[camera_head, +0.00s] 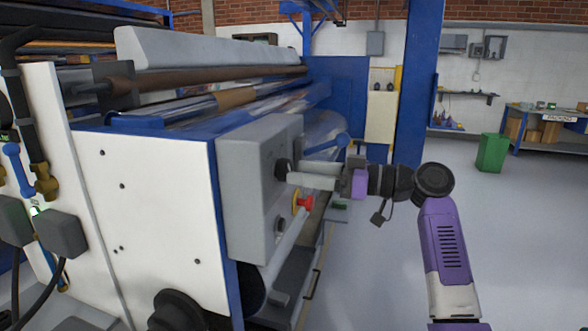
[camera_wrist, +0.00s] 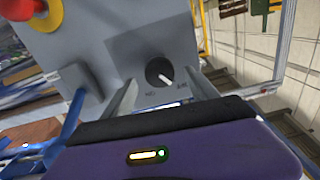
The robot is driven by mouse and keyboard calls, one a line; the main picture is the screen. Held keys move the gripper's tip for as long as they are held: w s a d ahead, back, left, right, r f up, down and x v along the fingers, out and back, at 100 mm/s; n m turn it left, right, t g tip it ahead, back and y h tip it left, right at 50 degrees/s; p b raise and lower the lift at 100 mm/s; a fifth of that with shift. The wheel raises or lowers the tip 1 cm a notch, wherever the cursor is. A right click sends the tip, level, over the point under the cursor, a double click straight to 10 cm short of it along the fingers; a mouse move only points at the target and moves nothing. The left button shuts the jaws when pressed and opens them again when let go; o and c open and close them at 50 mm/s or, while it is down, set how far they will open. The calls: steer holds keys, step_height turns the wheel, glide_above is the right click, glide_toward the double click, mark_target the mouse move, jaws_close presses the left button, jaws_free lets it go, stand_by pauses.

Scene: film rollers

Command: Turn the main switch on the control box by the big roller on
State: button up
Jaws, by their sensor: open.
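The grey control box (camera_head: 245,195) is mounted on the end of the roller machine. Its main switch is a round black knob (camera_head: 281,169) on the upper part of the box face. In the wrist view the black knob (camera_wrist: 158,71) has a white pointer angled down and right, toward the right-hand of two small labels. The left label looks like an upside-down "ON"; the right one is too small to read surely. My gripper (camera_head: 291,177) is at the knob, with open fingers (camera_wrist: 163,92) showing on either side of it. I cannot tell whether they touch it.
A red knob on a yellow base (camera_head: 303,202) sits below the switch, close under my gripper. The big roller (camera_head: 205,80) lies behind the box. A blue post (camera_head: 418,85) stands behind my arm. The floor (camera_head: 520,240) at right is clear around a green bin (camera_head: 491,153).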

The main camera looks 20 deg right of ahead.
steer(key=shift+x, duration=1.45)
steer(key=c, duration=1.4)
steer(key=shift+o, duration=0.2)
